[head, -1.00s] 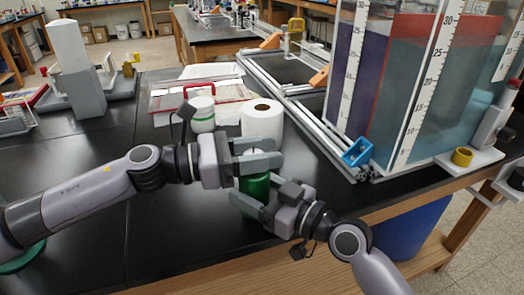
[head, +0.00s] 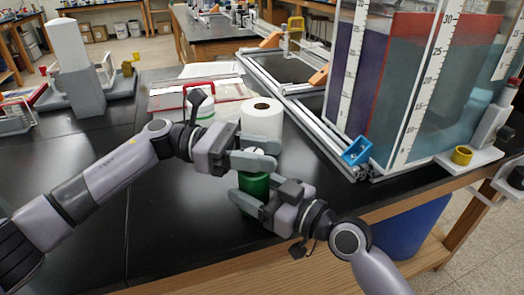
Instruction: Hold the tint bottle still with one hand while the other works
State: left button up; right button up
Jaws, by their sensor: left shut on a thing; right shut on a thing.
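The tint bottle (head: 254,184) is green and stands upright near the front edge of the black bench. Its white cap (head: 257,151) shows between the fingers of my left gripper (head: 257,152), which is shut on it from the left. My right gripper (head: 252,196) reaches in from the lower right and is shut on the green body below the cap. The fingers of both grippers hide parts of the bottle. I cannot tell whether the cap is loose.
A white paper roll (head: 262,119) stands just behind the bottle. A metal extrusion frame (head: 322,130) and a tall tank (head: 405,85) stand right.

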pick_arm(q)
jog(key=shift+m+g+y, duration=0.8)
jog(key=shift+m+g, duration=0.4)
jog(key=shift+g, duration=0.5)
jog(key=shift+a+f+m+g+y, duration=0.15)
jog(key=shift+m+g+y, duration=0.85)
jog(key=shift+g, duration=0.5)
jog(key=shift+s+m+g, duration=0.3)
jog(key=shift+m, duration=0.1)
jog(key=o, duration=1)
jog(key=shift+r, duration=0.25)
notch_tip(320, 180, up, 10)
jog(key=shift+f, duration=0.15)
